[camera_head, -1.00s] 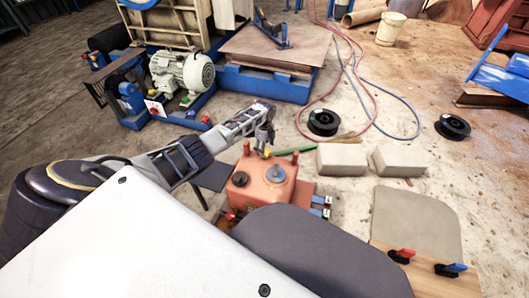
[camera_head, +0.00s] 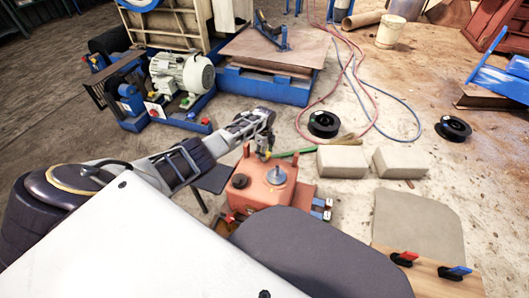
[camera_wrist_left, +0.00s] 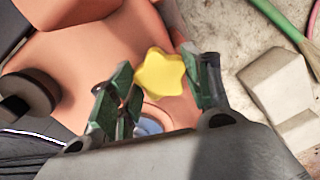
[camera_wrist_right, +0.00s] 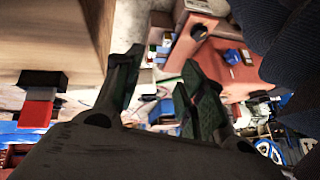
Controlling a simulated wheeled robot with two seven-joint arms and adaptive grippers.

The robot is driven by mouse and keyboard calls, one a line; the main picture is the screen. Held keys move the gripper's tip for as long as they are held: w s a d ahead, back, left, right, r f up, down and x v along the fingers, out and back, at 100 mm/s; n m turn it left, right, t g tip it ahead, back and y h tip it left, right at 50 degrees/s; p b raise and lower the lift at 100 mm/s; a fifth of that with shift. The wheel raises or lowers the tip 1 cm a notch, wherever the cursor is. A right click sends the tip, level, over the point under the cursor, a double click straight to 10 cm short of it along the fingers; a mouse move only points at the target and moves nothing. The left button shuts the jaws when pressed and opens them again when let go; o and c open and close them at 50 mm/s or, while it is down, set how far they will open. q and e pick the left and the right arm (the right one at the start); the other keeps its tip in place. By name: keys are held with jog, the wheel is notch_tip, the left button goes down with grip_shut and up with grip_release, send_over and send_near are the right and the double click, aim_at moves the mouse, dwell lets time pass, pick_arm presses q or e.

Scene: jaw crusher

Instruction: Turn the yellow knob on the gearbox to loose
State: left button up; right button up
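The orange-red gearbox (camera_head: 258,193) stands on the floor in the middle of the head view. Its yellow knob (camera_head: 266,156), star-shaped, is small there and partly hidden by my left gripper (camera_head: 263,150). In the left wrist view the knob (camera_wrist_left: 160,75) sits between the two green-and-black fingers (camera_wrist_left: 165,85). The left finger is close to the knob; a gap shows beside the right finger. Contact cannot be told. My right gripper (camera_wrist_right: 162,70) is open and empty in its wrist view, away from the gearbox; it is out of the head view.
A black cap (camera_head: 239,181) and a grey-blue fitting (camera_head: 276,175) sit on the gearbox top. Pale blocks (camera_head: 342,161) lie to its right. Red and blue switch handles (camera_head: 404,257) are on a wooden board at lower right. A motor (camera_head: 182,72) stands at upper left.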

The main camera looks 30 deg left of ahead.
pick_arm(q)
jog(key=shift+c, duration=1.3)
